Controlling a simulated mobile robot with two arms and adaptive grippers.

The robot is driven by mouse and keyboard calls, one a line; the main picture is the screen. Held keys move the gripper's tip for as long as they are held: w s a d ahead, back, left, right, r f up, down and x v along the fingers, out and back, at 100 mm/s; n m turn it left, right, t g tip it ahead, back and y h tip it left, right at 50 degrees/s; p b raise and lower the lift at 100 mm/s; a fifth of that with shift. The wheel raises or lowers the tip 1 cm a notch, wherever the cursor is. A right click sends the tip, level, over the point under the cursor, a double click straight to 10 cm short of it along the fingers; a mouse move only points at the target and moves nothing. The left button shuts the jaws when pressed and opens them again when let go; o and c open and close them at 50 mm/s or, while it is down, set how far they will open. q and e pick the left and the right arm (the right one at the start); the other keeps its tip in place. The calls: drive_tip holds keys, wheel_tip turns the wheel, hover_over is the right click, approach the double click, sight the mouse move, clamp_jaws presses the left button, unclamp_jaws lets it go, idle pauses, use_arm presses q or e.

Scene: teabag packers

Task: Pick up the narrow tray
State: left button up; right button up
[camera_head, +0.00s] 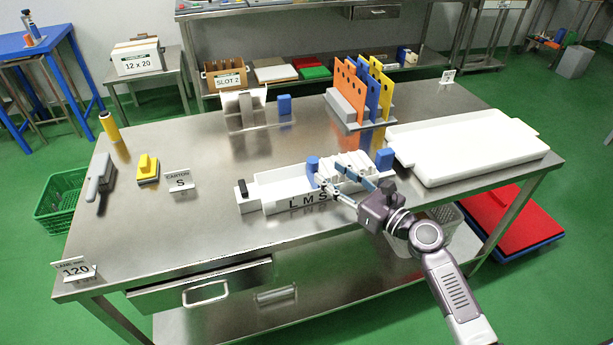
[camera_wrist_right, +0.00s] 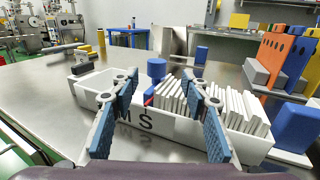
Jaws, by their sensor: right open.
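A long, narrow white tray (camera_head: 275,206) marked L, M and S stands near the front edge of the steel table. In the right wrist view its front wall (camera_wrist_right: 178,132) crosses the space behind my fingers. Several thin white upright pieces (camera_wrist_right: 240,108) fill its right part. A blue cylinder (camera_wrist_right: 156,69) stands at its middle. My right gripper (camera_head: 334,178) is at the tray's right half, fingers spread and nothing between them. It also shows in the wrist view (camera_wrist_right: 160,88); I cannot tell whether it touches the tray. My left gripper is out of view.
A blue block (camera_head: 384,159) is at the tray's right end. A large white board (camera_head: 470,150) lies to the right. Coloured upright panels (camera_head: 352,95) stand behind.

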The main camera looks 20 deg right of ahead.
sight(317, 166)
drive_tip(key=shift+w+a+r, duration=0.1)
drive_tip(key=shift+w+a, duration=0.1)
drive_tip(key=shift+w, duration=0.15)
drive_tip(key=shift+x, duration=1.25)
drive_tip(key=x, duration=0.2)
drive_tip(key=shift+w+a, duration=0.15)
drive_tip(key=shift+a, duration=0.2)
drive_tip(key=shift+w+a, duration=0.15)
drive_tip(key=shift+w, duration=0.25)
drive_tip(key=c, duration=0.9)
clamp_jaws()
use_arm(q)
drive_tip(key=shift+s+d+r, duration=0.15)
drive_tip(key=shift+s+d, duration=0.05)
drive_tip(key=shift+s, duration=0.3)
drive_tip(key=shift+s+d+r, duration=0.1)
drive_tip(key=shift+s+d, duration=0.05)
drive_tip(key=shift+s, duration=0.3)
